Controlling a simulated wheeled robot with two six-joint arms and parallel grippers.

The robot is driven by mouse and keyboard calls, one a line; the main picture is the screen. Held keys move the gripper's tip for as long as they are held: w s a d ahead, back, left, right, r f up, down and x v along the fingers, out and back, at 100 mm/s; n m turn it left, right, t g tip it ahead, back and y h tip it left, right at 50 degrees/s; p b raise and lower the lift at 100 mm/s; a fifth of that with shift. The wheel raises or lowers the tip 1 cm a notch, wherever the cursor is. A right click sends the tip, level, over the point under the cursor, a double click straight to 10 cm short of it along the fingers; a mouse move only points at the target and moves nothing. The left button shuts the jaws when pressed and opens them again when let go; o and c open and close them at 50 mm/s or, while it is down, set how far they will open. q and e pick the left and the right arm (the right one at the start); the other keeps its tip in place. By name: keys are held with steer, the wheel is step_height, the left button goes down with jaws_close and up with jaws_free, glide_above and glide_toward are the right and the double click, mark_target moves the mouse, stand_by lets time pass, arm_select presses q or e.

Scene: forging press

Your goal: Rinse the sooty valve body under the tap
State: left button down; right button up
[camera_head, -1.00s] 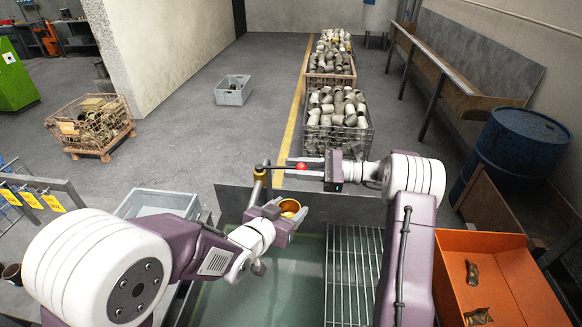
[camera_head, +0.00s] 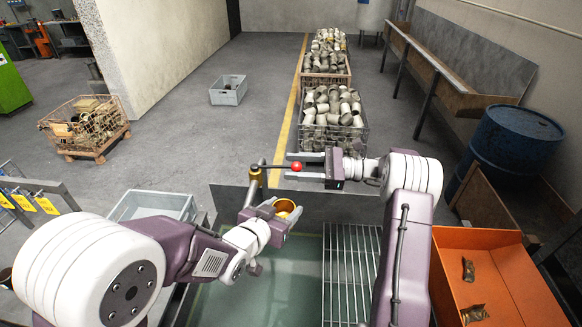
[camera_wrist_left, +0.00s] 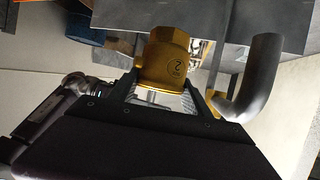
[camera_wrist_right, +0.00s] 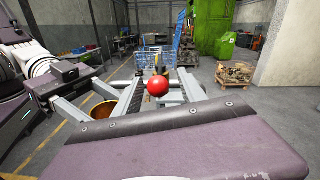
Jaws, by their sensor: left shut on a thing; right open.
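The valve body (camera_head: 284,210) is a golden, hollow piece; the left wrist view shows it (camera_wrist_left: 165,62) with a "2" mark and no clear soot on that side. My left gripper (camera_head: 279,209) is shut on it, above the basin. The tap (camera_head: 254,182) stands close to its left, with a dark lever ending in a red ball knob (camera_head: 296,166). A grey curved spout (camera_wrist_left: 262,80) shows beside the valve body in the left wrist view. I see no clear water stream. My right gripper (camera_head: 300,166) is open, its fingers either side of the red knob (camera_wrist_right: 158,88).
The basin (camera_head: 255,290) lies below, with a wire drain rack (camera_head: 351,275) on its right. An orange tray (camera_head: 500,250) with dark pieces is at right, a grey tub (camera_head: 152,204) at left. Crates of fittings (camera_head: 334,140) and a blue drum (camera_head: 517,145) stand behind.

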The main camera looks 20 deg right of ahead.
arm_select(q)
step_height(320, 180, down, 3)
steer(key=shift+d+r+b, duration=0.1)
steer(key=shift+r+b, duration=0.1)
steer(key=shift+b, duration=0.9)
arm_select(e)
steer(key=v, duration=1)
steer(key=shift+d, duration=0.4)
steer(key=shift+s, duration=0.1)
